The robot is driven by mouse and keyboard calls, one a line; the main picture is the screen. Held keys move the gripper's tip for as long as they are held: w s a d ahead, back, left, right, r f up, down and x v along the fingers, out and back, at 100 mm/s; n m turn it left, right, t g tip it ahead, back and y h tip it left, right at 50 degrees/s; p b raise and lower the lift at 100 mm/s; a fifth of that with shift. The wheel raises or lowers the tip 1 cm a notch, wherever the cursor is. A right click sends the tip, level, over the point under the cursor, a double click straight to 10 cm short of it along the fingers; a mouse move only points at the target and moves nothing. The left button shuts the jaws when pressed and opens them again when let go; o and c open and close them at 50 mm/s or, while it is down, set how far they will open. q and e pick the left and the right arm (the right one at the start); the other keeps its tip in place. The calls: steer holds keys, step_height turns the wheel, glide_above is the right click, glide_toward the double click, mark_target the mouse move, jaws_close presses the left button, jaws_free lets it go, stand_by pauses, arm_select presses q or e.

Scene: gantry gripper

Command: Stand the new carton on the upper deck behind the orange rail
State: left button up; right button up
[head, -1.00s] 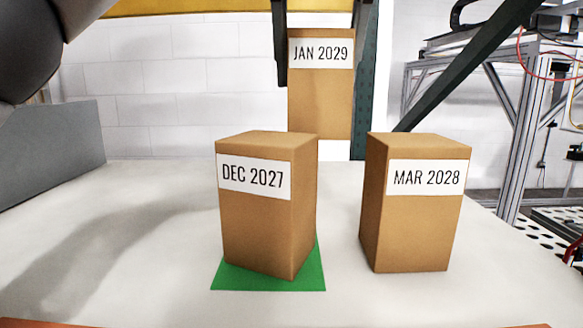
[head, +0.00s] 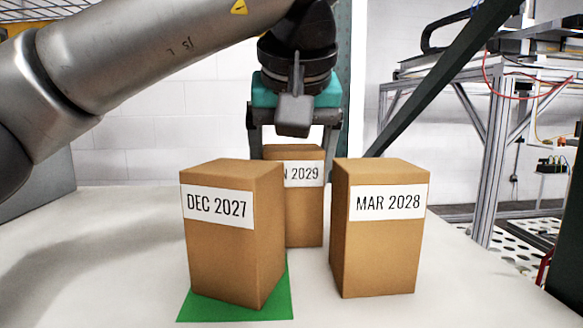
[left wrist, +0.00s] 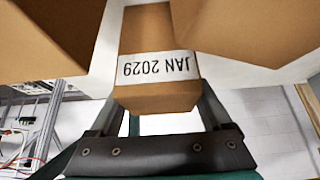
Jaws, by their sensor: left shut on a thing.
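My left gripper (head: 293,148) points down and is shut on the carton labelled JAN 2029 (head: 308,215), gripping it near its top. That carton is upright behind two other cartons; part of its label and its lower left are hidden by the DEC 2027 carton (head: 215,255). I cannot tell whether its base touches the white surface (head: 110,240). In the left wrist view the JAN 2029 carton (left wrist: 155,97) sits between the fingers, its label upside down. The MAR 2028 carton (head: 380,255) stands at front right. No orange rail shows now. My right gripper is not in view.
The DEC 2027 carton stands on a green mat (head: 195,305). A narrow gap separates it from the MAR 2028 carton. The white surface is clear to the left. A dark slanting beam (head: 430,90) and a metal frame (head: 487,180) are at the right.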

arm_select(q)
steer(key=shift+d, duration=0.1)
steer(key=shift+f, duration=0.1)
steer(key=o, duration=1.5)
steer(key=shift+r, duration=0.25)
steer(key=v, duration=1.2)
steer(key=shift+f, duration=0.1)
